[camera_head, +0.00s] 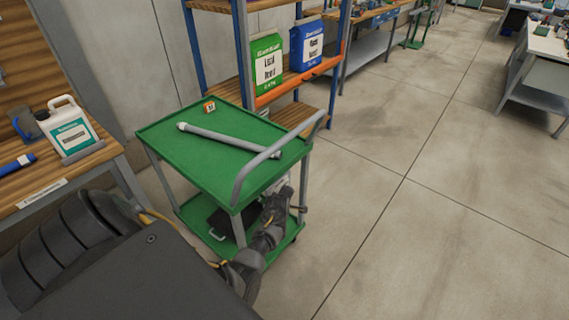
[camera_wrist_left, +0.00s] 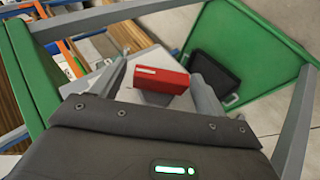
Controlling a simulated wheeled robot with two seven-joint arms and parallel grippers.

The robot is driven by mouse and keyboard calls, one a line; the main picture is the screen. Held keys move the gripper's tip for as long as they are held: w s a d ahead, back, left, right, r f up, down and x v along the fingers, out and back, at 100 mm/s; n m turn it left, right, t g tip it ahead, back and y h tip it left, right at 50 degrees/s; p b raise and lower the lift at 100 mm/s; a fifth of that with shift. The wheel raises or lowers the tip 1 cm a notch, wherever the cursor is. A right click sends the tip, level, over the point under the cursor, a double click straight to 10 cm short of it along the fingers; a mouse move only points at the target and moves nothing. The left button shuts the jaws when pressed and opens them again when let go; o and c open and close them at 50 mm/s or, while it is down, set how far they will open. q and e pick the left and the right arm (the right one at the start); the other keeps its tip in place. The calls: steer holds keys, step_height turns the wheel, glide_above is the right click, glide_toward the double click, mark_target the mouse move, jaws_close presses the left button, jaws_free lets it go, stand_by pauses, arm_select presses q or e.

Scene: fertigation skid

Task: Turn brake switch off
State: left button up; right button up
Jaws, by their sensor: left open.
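A red block with a small pale marking (camera_wrist_left: 160,79), which looks like the brake switch, shows in the left wrist view in front of a pale housing. My left gripper (camera_wrist_left: 158,90) is open, with one finger on either side of the red block; I cannot tell whether they touch it. In the head view, my left arm reaches to the near right side of the green cart (camera_head: 190,170), with the gripper (camera_head: 281,200) below the top tray. The red block cannot be made out there. My right gripper is not in view.
A grey pipe (camera_head: 228,139) and a small orange box (camera_head: 209,106) lie on the cart's top. The cart's grey handle (camera_head: 262,158) rises close to my left arm. A dark case (camera_head: 222,222) lies on the lower shelf. The floor to the right is clear.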

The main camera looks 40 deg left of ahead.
arm_select(q)
steer(key=p+v, duration=0.1)
steer(key=v, duration=1)
steer(key=shift+w+f, duration=0.1)
stand_by(0.4)
steer(key=d+f+m+h, duration=0.1)
steer(key=d+f+m, duration=0.5)
steer(key=f+m, duration=0.3)
steer(key=s+d+f+m+g+h, duration=0.1)
steer(key=s+d+f+m, duration=0.35)
steer(key=f, duration=0.25)
steer(key=s+d+f+m+h, duration=0.2)
steer(key=s+d+f+m, duration=0.1)
steer(key=s+f, duration=0.35)
steer(key=s+f+m+g, duration=0.2)
steer(key=s+f, duration=0.2)
steer(key=s, duration=0.7)
steer(key=s+d+f+m+g, duration=0.1)
steer(key=s+f, duration=0.3)
steer(key=s, duration=0.8)
steer(key=s+f+m+g+h, duration=0.1)
steer(key=s+f+m+g, duration=0.2)
steer(key=s, duration=0.9)
step_height(320, 180, down, 2)
steer(key=shift+d+f, duration=0.1)
steer(key=shift+d, duration=0.2)
